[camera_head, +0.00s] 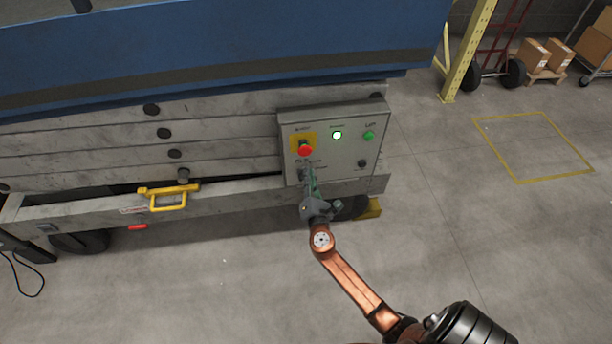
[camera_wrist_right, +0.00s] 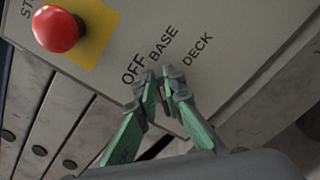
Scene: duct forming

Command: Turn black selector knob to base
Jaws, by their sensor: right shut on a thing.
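The grey control box (camera_head: 338,152) is fixed to the side of the lift. My right gripper (camera_head: 307,178) reaches its lower left corner, below the red stop button. In the right wrist view the fingers of this gripper (camera_wrist_right: 157,82) are closed together at the panel (camera_wrist_right: 228,72), just below the labels OFF, BASE and DECK (camera_wrist_right: 163,41). They are shut on the black selector knob, which the fingers hide, so I cannot tell where its pointer stands. My left gripper is not in view.
The red stop button (camera_head: 305,150) sits on a yellow plate just above the gripper; it also shows in the right wrist view (camera_wrist_right: 57,29). A green button (camera_head: 369,135), a lit green lamp (camera_head: 337,135) and another black control (camera_head: 362,163) are further right. A yellow handle (camera_head: 168,198) stands left.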

